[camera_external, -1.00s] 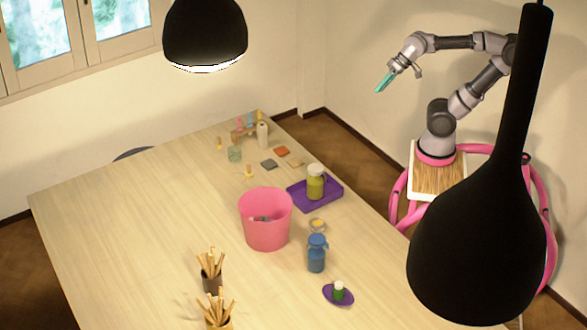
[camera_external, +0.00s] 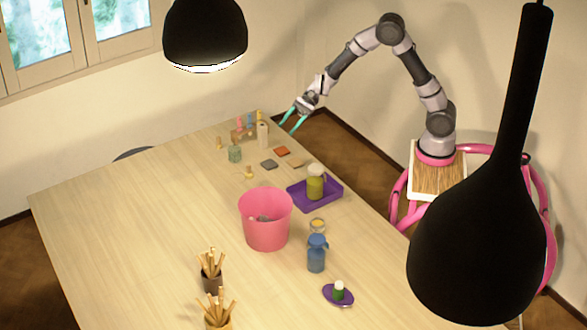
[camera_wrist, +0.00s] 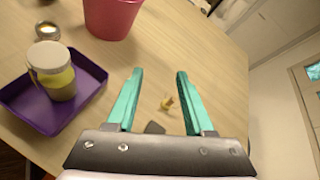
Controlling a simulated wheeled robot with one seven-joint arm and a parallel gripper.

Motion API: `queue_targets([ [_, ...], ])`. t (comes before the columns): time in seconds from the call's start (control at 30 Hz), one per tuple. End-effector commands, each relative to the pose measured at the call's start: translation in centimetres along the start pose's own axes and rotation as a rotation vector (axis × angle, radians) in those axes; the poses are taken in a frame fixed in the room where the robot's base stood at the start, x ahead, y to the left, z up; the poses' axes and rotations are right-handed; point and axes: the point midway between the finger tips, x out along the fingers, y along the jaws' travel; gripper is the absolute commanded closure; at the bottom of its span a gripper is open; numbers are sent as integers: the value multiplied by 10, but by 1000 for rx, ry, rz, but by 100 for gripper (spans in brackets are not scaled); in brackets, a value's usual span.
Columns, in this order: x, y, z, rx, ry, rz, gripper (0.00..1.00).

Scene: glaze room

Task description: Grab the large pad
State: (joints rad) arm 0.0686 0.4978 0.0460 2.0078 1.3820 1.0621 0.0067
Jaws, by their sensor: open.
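Several small flat pads lie near the table's far right edge: a grey pad (camera_external: 269,164), an orange pad (camera_external: 281,151) and a tan pad (camera_external: 296,162). I cannot tell for sure from their size which one is the large pad. My gripper (camera_external: 287,127), with teal fingers, is open and empty, above the far right edge of the table near the pads. In the wrist view the grey pad (camera_wrist: 154,128) shows between the fingers, partly hidden by the gripper body. The orange and tan pads are not visible there.
A purple tray (camera_external: 332,201) holds a yellow-green jar (camera_external: 315,187). The table's left part is clear.

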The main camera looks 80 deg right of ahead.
Motion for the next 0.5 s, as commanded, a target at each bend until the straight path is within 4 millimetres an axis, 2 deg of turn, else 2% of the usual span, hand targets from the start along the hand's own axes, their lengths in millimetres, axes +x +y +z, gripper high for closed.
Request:
queue_targets([
  [0.03, 17, -6, -26, 82, -9, -26, 48],
  [0.1, 36, -16, -56, 189, -24, -76, 48],
  [0.3, 74, -29, -135, 424, -41, -201, 48],
  [0.4, 83, -31, -158, 488, -44, -240, 48],
  [0.5, 88, -32, -169, 517, -45, -258, 48],
])
